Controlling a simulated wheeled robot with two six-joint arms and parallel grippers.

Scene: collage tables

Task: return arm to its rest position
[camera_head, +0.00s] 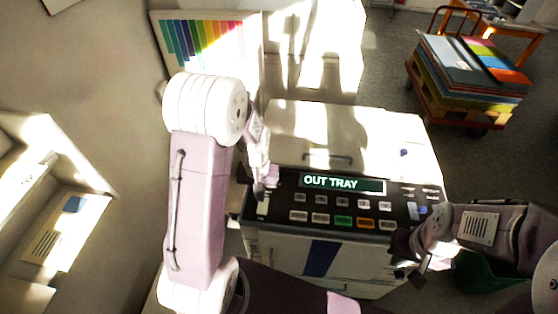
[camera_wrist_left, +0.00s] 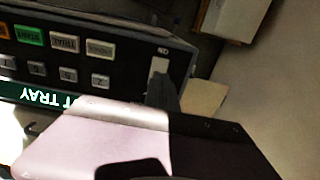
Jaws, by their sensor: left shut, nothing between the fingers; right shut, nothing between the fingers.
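My left arm comes in from the left in the head view, and my left gripper (camera_head: 262,184) hangs over the left end of a black control panel (camera_head: 285,185). It is shut and empty. In the left wrist view its dark fingertips (camera_wrist_left: 163,92) are close to a pale rectangular switch (camera_wrist_left: 159,66) at the panel's end. I cannot tell whether they touch it. The switch also shows in the head view (camera_head: 263,206). My right gripper (camera_head: 408,262) is at the panel's front right edge, shut and empty.
The panel has several white buttons, a green one (camera_head: 343,222), an orange one (camera_head: 366,223) and an "OUT TRAY" display (camera_head: 342,184). The pale machine (camera_head: 390,140) extends behind it. A cart with stacked boards (camera_head: 470,75) stands back right. A green bin (camera_head: 490,272) is at right.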

